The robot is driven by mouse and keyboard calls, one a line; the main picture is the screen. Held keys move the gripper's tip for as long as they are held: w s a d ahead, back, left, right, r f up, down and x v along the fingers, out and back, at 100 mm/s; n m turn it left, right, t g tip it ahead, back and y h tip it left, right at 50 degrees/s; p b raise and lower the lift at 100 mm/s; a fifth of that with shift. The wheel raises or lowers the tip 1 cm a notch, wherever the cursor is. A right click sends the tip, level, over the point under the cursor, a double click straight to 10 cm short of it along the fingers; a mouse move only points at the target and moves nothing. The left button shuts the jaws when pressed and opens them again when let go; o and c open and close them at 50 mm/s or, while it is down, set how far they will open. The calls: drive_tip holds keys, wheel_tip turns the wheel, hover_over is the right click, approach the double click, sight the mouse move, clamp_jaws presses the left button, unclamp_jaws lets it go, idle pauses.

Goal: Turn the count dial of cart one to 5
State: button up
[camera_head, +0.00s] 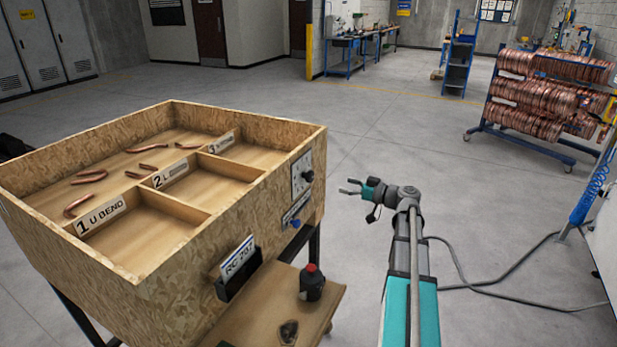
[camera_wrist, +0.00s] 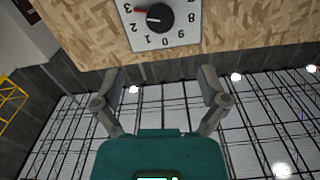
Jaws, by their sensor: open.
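The count dial has a white plate (camera_head: 301,175) on the right end wall of the wooden cart (camera_head: 235,205), with a black knob (camera_head: 308,176). In the wrist view the plate (camera_wrist: 183,45) and knob (camera_wrist: 158,18) are at the top, cut off by the picture's edge. A red mark left of the knob points toward the 3. The figures 2, 1, 0, 9 and 8 also show; those at the top are hidden. My gripper (camera_head: 349,187) is open and empty, to the right of the dial and apart from it. Its fingers (camera_wrist: 160,75) are spread below the dial in the wrist view.
Below the dial are a blue part (camera_head: 294,223), a label holder (camera_head: 238,268) and a wooden shelf (camera_head: 262,318) with a dark bottle (camera_head: 311,284). Copper bends lie in the cart's compartments. A copper coil rack (camera_head: 545,100) stands far right. Open floor surrounds my arm.

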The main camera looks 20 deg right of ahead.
sight(312, 176)
drive_tip(key=x, duration=1.2)
drive_tip(key=shift+w+a, duration=0.1)
drive_tip(key=shift+a, duration=0.1)
drive_tip(key=shift+c, duration=0.3)
drive_tip(key=c, duration=1.1)
